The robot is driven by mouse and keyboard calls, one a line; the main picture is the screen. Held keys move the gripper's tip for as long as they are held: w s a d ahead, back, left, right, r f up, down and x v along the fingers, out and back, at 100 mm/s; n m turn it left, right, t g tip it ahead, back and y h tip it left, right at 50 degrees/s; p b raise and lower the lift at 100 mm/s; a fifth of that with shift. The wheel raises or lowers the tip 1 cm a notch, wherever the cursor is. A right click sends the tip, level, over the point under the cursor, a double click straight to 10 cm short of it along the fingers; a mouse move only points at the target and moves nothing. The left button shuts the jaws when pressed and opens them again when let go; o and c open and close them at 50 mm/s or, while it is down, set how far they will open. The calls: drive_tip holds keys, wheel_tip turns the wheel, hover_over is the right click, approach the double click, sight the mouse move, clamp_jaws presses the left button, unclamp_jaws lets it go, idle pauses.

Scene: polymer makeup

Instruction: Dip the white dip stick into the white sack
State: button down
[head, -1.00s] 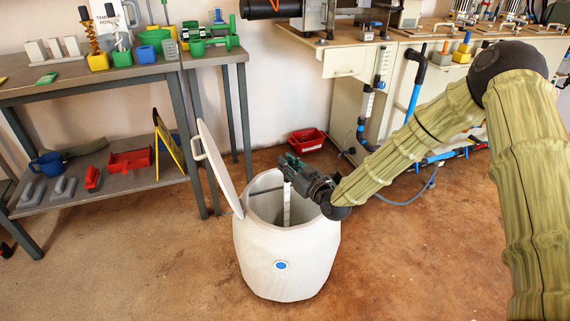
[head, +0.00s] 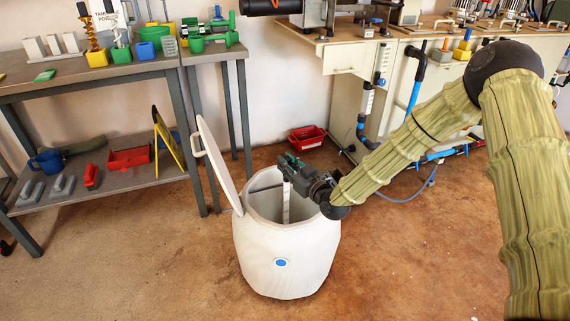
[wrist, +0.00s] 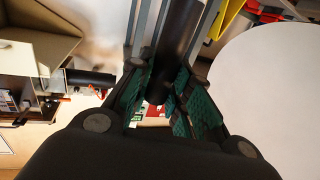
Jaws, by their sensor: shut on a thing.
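The white sack (head: 270,255) stands on the floor as a barrel-shaped container with a blue round mark and an open top. Its pale lid (head: 218,165) is tilted up at the left. My gripper (head: 288,165) is above the opening, near its back rim. It is shut on the white dip stick (head: 286,205), which hangs upright with its lower part inside the sack. The stick's lower end is hard to make out. In the wrist view, a dark cylindrical handle (wrist: 176,45) sits between the green-padded fingers (wrist: 165,95).
A grey two-level table (head: 110,75) with coloured tools stands at the left. A red bin (head: 307,138) lies on the floor behind the sack. A beige workbench (head: 350,62) with machines and hoses is at the back right. The floor in front is clear.

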idle(0.4)
wheel_tip(320, 180, up, 42)
drive_tip(key=p, duration=2.3)
drive_tip(key=shift+f, duration=0.15)
idle(0.7)
drive_tip(key=shift+s, duration=0.1)
